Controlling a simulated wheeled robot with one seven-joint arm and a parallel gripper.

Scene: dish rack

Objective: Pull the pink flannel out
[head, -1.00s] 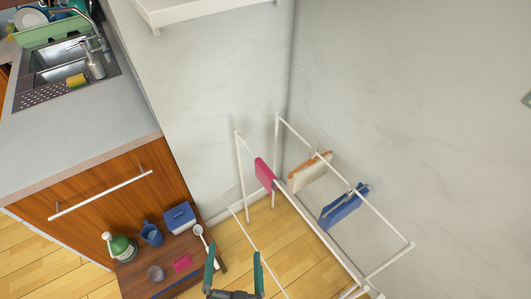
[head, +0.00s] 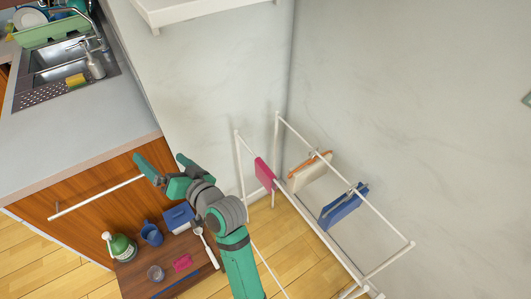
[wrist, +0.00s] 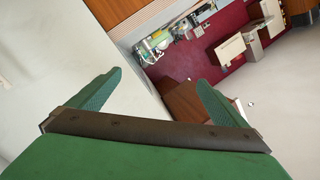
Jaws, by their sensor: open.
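The pink flannel (head: 264,174) hangs over a rail at the left end of the white drying rack (head: 345,205), near the wall corner. My gripper (head: 162,162) is open and empty, in front of the wooden cabinet, to the left of the flannel and well apart from it. In the wrist view my gripper (wrist: 158,95) shows two green fingers spread apart with nothing between them. The flannel is not visible in the wrist view.
A beige cloth (head: 311,175) and a blue cloth (head: 344,206) hang on the rack's right rail. A green bottle (head: 122,247), a blue jug (head: 151,233) and a pink item (head: 182,263) stand low by the cabinet handle (head: 95,198). The sink counter (head: 80,125) is at left.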

